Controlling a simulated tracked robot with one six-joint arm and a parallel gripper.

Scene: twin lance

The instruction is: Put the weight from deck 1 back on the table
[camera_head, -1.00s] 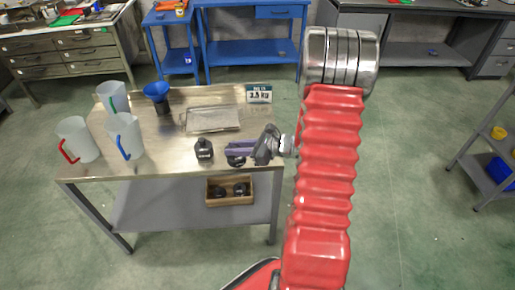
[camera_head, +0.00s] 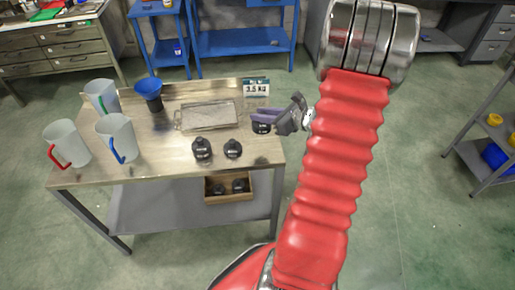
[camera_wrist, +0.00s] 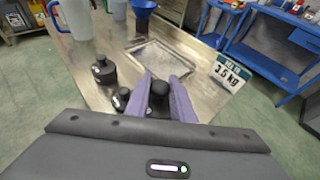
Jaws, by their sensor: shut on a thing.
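My gripper (camera_head: 258,115), with purple fingers, is shut on a black weight (camera_head: 262,128) near the right edge of the metal table (camera_head: 180,98). In the wrist view the round black knob of this weight (camera_wrist: 159,88) sits between the fingers; its lower part is partly hidden. I cannot tell whether it touches the tabletop. Two other black weights stand on the table near its front, one on the left (camera_head: 201,149) and one on the right (camera_head: 233,149). Neither is held. I see no label reading deck 1.
A shallow metal tray (camera_head: 180,124) lies mid-table, apparently empty. Pale jugs (camera_head: 117,138) and a blue funnel (camera_head: 149,88) occupy the left. A wooden crate (camera_head: 228,200) with black weights sits on the lower shelf.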

